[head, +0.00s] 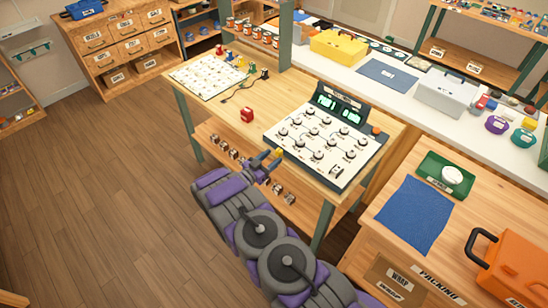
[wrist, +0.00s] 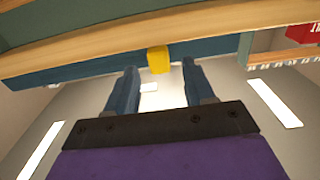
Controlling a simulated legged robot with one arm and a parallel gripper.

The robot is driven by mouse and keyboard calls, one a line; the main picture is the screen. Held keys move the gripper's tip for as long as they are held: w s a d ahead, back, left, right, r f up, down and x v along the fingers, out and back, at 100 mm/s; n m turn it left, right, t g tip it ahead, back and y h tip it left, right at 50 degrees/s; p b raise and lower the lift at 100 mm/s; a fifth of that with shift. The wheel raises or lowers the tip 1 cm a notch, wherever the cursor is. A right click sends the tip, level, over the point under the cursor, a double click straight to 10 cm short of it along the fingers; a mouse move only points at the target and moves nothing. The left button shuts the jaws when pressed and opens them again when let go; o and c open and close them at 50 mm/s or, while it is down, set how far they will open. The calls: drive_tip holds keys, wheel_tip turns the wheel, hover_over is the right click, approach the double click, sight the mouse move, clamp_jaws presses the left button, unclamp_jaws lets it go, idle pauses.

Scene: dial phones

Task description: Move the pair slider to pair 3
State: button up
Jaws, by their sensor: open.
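The dial panel (head: 322,137) lies on the wooden table, with several round dials on its white face and a dark display with green digits (head: 338,108) at its back. A small yellow block (head: 278,153), which may be the pair slider's knob, shows at the panel's front left corner. In the wrist view the yellow block (wrist: 158,60) sits on a dark blue strip, ahead of my fingers and between their lines. My gripper (head: 267,160) is open and empty, close to the block; I cannot tell whether it touches. Any pair numbers are too small to read.
The wooden table edge (wrist: 120,50) crosses above my fingers in the wrist view. A lower shelf (head: 225,160) holds several small items. The floor to the left is clear.

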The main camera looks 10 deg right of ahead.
drive_tip(key=shift+x, duration=1.1)
drive_tip(key=shift+c, duration=0.4)
clamp_jaws()
